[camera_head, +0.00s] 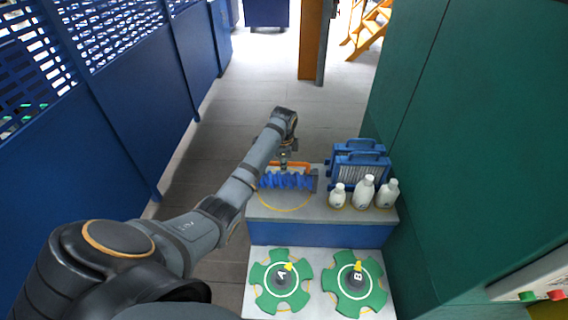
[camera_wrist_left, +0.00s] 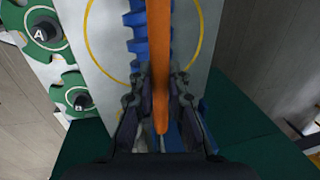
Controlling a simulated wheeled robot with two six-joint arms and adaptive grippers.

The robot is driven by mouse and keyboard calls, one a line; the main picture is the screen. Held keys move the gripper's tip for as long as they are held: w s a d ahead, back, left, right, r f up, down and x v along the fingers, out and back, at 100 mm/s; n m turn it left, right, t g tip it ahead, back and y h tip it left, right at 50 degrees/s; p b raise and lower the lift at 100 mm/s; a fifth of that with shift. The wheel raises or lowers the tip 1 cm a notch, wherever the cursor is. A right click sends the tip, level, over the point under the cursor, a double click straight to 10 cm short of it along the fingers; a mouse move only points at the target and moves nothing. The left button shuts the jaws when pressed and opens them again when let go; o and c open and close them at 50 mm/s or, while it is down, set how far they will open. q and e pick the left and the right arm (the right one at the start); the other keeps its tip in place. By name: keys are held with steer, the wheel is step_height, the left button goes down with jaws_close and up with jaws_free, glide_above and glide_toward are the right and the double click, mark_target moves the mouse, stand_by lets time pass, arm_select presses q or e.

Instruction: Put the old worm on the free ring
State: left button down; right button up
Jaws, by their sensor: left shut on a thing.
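The worm (camera_head: 275,181) is a blue screw lying level, with an orange handle (camera_head: 303,166) along its top. My left gripper (camera_head: 287,162) comes down from above and is shut on the orange handle. In the left wrist view the handle (camera_wrist_left: 158,45) runs between the fingers (camera_wrist_left: 156,90), with the blue worm (camera_wrist_left: 137,35) beneath. A yellow ring (camera_head: 284,210) is marked on the grey upper bench, below the worm. I cannot tell whether the worm touches the bench. My right gripper is out of view.
White bottles (camera_head: 363,193) stand right of the worm, before blue framed units (camera_head: 358,168). Green star wheels A (camera_head: 265,272) and B (camera_head: 338,283) sit on the lower front bench. A green wall (camera_head: 440,140) closes the right side.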

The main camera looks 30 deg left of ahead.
arm_select(q)
steer(key=shift+f, duration=0.2)
stand_by(0.3)
steer(key=c, duration=1.2)
jaws_free()
steer(key=shift+s+f, duration=0.1)
steer(key=shift+f, duration=0.05)
steer(key=r, duration=0.4)
steer(key=s+r, duration=0.1)
steer(key=r, duration=0.3)
steer(key=d+r, duration=0.1)
steer(key=r, duration=0.3)
steer(key=shift+s+d, duration=0.1)
steer(key=shift+s, duration=0.25)
steer(key=shift+f, duration=0.1)
